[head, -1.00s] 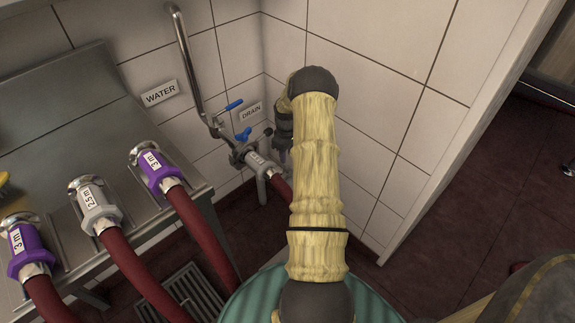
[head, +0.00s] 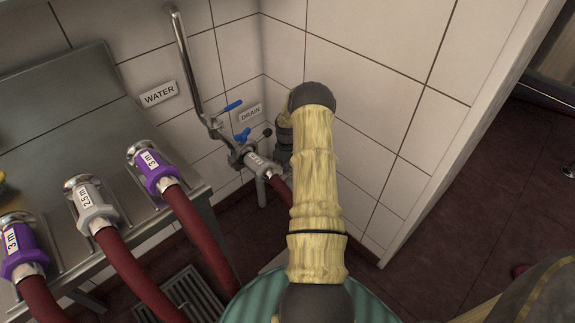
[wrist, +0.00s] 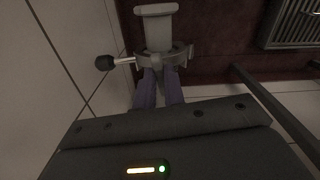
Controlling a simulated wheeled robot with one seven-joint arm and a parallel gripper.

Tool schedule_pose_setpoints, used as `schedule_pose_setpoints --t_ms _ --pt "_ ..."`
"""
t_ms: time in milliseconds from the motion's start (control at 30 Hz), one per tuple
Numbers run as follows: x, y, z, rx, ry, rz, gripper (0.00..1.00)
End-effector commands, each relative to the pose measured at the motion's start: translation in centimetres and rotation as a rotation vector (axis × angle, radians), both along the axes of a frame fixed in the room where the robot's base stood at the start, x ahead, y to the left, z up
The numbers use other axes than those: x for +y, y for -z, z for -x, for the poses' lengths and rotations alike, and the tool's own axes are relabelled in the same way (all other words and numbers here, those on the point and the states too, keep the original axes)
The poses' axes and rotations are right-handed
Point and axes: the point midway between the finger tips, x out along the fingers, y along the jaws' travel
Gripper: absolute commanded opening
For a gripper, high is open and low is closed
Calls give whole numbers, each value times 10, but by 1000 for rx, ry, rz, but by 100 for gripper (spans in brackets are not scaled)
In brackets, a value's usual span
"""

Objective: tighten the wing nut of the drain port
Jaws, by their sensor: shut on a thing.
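The drain port shows in the wrist view as a pale grey pipe end (wrist: 158,32) with a grey clamp ring (wrist: 183,55) around it. A rod with a black knob (wrist: 105,62) sticks out to the left of the clamp. My gripper (wrist: 160,75) has its two purple-grey fingers close together at the near side of the clamp, shut on the wing nut. The nut itself is hidden between the fingertips.
A hose coupling with a blue-handled valve (head: 242,135) sits just left of the port. Red hoses with purple (head: 155,170) and grey (head: 92,205) couplings hang at the steel bench (head: 60,110). A floor grate (wrist: 295,25) is nearby. The tiled wall is close behind.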

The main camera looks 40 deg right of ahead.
Motion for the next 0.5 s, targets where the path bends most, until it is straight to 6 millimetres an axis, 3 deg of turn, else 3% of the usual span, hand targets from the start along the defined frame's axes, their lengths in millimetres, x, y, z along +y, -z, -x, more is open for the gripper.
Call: schedule_pose_setpoints --t_ms 500 --pt "1 -2 -3 -6 116 3 0"
